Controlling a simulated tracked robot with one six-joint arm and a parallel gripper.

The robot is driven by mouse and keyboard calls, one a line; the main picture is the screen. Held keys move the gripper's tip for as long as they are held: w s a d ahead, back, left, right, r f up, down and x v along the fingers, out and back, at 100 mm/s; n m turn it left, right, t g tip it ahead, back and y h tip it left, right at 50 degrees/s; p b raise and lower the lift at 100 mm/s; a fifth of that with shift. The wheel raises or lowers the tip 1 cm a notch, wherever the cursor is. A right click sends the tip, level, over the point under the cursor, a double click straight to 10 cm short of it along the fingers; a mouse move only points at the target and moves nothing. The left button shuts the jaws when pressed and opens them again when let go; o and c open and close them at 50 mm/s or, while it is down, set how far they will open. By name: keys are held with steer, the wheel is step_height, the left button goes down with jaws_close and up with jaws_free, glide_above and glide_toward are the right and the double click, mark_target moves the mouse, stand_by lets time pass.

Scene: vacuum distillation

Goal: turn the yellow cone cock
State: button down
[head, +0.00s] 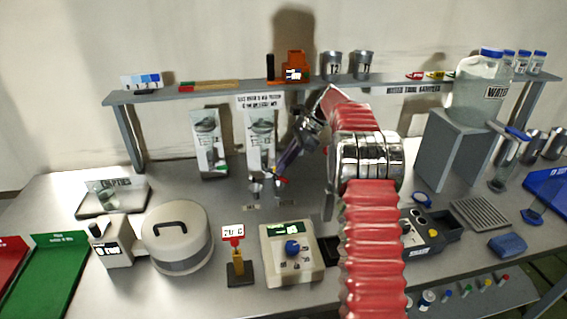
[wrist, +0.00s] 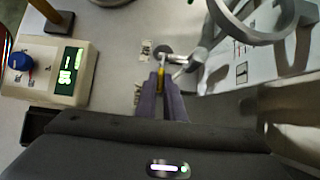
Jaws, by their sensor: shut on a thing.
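The yellow cone cock (wrist: 160,76) shows as a small yellow piece between the tips of my gripper (wrist: 160,86) in the wrist view. My gripper's two purple fingers are shut on it, one on each side. A shiny metal fitting (wrist: 186,60) lies just beyond and to the right of the tips. In the head view my gripper (head: 278,172) reaches down-left to a small metal apparatus (head: 256,188) in front of the picture boards. I cannot make out the yellow cock there.
A controller box with a blue knob (head: 291,248) stands in front of the apparatus. A red-topped sign stand (head: 235,262) and a round lidded vessel (head: 177,237) are to the left. A grey shelf (head: 220,90) spans the back. A large ring (wrist: 262,20) hangs close on the right.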

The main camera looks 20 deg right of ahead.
steer(key=c, duration=1.9)
jaws_free()
steer(key=shift+o, duration=0.2)
steer(key=v, duration=1.3)
steer(key=shift+d+r, duration=0.15)
steer(key=shift+d, duration=0.15)
steer(key=shift+a+r, duration=0.1)
